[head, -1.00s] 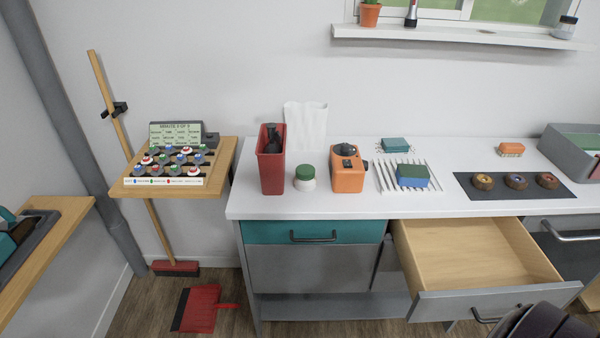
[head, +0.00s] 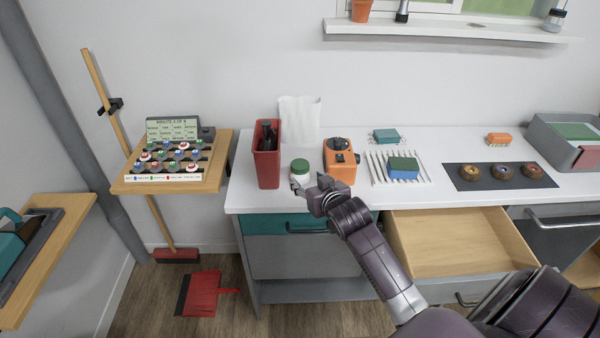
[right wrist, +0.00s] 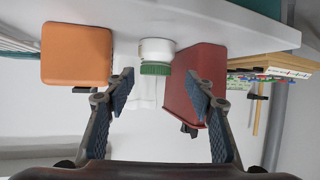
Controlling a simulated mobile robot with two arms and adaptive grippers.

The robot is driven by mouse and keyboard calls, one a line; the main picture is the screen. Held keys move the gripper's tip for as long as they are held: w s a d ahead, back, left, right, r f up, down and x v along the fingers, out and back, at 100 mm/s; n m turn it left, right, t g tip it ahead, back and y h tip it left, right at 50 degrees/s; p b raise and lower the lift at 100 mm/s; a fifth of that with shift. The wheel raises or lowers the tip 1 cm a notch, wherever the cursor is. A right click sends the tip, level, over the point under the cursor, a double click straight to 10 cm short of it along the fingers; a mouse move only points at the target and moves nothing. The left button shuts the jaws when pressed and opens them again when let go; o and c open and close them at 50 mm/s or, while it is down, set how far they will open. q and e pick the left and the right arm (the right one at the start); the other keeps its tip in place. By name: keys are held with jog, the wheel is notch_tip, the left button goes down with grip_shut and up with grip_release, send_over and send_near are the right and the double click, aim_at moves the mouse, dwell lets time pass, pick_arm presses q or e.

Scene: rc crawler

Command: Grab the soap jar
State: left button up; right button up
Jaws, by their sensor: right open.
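The soap jar (head: 300,169), white with a green lid, stands upright on the white counter between the red bin and the orange box. My right gripper (head: 308,190) is at the counter's front edge, just in front of the jar, and partly covers its lower part. In the right wrist view, which is upside down, the jar (right wrist: 156,54) lies ahead, between the two spread fingers (right wrist: 160,90) but beyond them. The gripper is open and empty, and I see no contact with the jar. My left gripper is not in view.
The red bin (head: 267,160) stands close left of the jar, and the orange box (head: 340,166) close right. A crumpled white paper bag (head: 299,118) is behind. An open drawer (head: 455,241) juts out below the counter at right.

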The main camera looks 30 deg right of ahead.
aim_at(302, 168)
jog(key=shift+w+d+r, duration=0.1)
jog(key=shift+w+d, duration=0.15)
jog(key=shift+w, duration=0.25)
jog(key=shift+w+d, duration=0.2)
jog(key=shift+w, duration=0.3)
jog(key=shift+p+x, duration=0.75)
jog(key=shift+x, duration=2.35)
jog(key=shift+d+r, duration=0.15)
jog(key=c, duration=1)
jog(key=shift+c, duration=0.2)
jog(key=shift+r, duration=0.15)
